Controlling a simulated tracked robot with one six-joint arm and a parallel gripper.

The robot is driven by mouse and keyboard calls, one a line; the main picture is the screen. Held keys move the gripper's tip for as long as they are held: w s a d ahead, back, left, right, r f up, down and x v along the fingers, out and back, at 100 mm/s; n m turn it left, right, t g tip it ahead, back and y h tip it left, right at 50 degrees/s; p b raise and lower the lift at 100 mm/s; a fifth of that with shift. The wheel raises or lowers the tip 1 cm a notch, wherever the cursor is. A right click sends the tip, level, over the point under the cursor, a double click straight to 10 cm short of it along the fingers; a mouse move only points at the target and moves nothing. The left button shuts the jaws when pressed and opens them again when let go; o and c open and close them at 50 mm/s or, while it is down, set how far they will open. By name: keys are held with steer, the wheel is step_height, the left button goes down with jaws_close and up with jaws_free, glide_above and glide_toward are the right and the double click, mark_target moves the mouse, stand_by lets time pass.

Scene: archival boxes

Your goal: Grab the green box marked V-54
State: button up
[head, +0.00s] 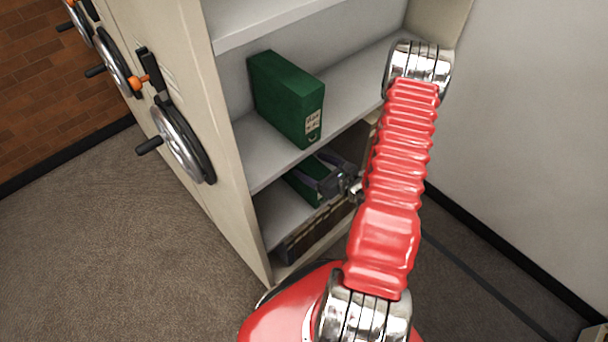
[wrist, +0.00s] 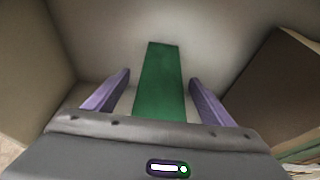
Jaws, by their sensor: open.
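A green box (head: 306,190) is on the shelf below the middle one, partly hidden by my gripper (head: 318,172). In the wrist view this green box (wrist: 160,85) stands between my two purple fingers, with a gap on each side. My gripper is open, reaching into that shelf, and nothing is held. Another green box (head: 284,92) stands on the shelf above, with a white label (head: 313,122) on its narrow end. The label's writing is too small to read. No label shows on the lower box, so I cannot tell which is V-54.
The cream shelving unit (head: 201,95) has side walls close around the compartment. A brown box (wrist: 272,92) stands to the right in the wrist view. A row of dark items (head: 310,238) lies on the bottom shelf. Handwheels (head: 180,142) stick out at the left; carpet is clear there.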

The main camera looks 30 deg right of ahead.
mark_target(308, 162)
steer(key=shift+x, duration=2.6)
steer(key=shift+d+r, duration=0.1)
steer(key=shift+d, duration=0.1)
steer(key=shift+c, duration=0.4)
jaws_close()
